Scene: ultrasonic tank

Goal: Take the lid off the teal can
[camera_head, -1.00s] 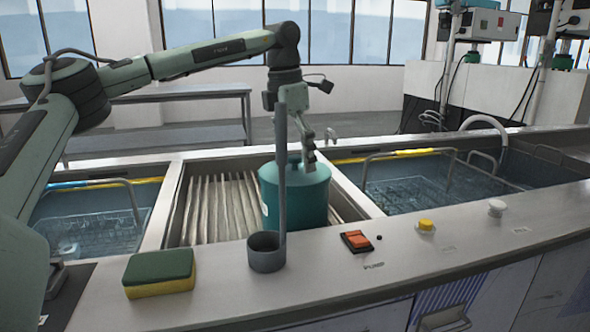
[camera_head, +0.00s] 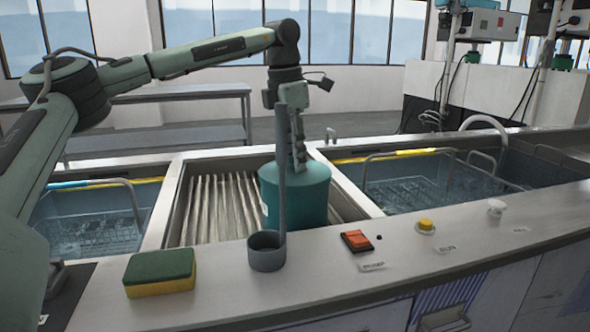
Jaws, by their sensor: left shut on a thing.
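The teal can (camera_head: 297,208) stands upright in the middle basin, on the slatted rack. Its teal lid (camera_head: 312,172) is on top, and I see no clear gap between lid and can. My left gripper (camera_head: 300,163) points straight down over the lid, with its fingers shut at the lid's middle. The grip point, likely a knob, is hidden by the fingers. A grey upright handle in front covers part of the gripper and the can. My right gripper is not in view.
A grey cup with a tall handle (camera_head: 267,258) stands on the front counter before the can. A green and yellow sponge (camera_head: 160,272) lies to its left. A red switch (camera_head: 357,241) and yellow button (camera_head: 425,225) are at right. Water-filled basins flank the middle one.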

